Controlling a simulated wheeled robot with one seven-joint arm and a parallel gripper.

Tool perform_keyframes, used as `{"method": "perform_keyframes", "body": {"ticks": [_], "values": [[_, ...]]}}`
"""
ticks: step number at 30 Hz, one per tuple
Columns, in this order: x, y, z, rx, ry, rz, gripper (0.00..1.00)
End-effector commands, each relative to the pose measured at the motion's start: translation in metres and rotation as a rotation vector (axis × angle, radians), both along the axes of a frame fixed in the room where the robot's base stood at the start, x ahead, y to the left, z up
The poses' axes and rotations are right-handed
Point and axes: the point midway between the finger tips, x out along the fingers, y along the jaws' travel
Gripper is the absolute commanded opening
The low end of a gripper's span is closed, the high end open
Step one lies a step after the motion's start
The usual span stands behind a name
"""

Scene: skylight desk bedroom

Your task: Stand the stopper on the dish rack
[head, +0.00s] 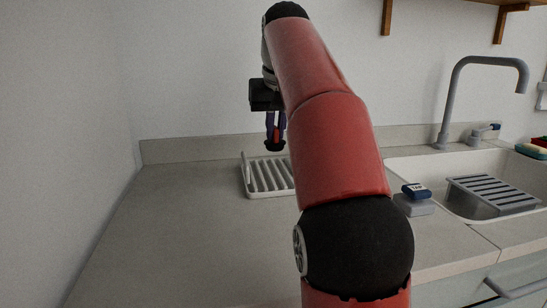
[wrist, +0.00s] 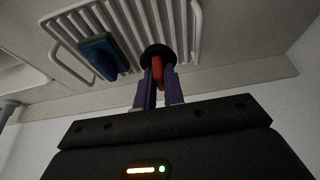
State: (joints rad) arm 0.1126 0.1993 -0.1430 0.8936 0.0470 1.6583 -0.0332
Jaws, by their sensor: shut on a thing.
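My gripper (head: 275,128) is shut on the stopper, which has a red stem and a black round base. The stopper (head: 275,147) hangs roughly upright, base down. The wrist view shows its red stem (wrist: 158,68) between the two purple fingers of my gripper (wrist: 160,80). The white dish rack (head: 246,176) stands on the counter, partly hidden by my arm. In the wrist view the rack's bars (wrist: 193,30) lie beyond the stopper, which appears above the rack with a gap below its base.
A sink (head: 450,166) with a grey slatted tray (head: 492,193) and a tap (head: 448,105) is at right. A blue-topped item (head: 416,191) stands by the sink. The left counter (head: 190,225) is clear.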

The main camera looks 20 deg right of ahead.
Motion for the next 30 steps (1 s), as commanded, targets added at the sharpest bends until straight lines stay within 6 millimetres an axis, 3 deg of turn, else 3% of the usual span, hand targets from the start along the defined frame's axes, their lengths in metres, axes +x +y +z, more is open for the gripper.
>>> {"method": "perform_keyframes", "body": {"ticks": [18, 30], "values": [[0.000, 0.000, -0.062, 0.000, 0.001, 0.001, 0.00], [0.000, 0.000, -0.068, 0.000, 0.000, 0.001, 0.00]]}}
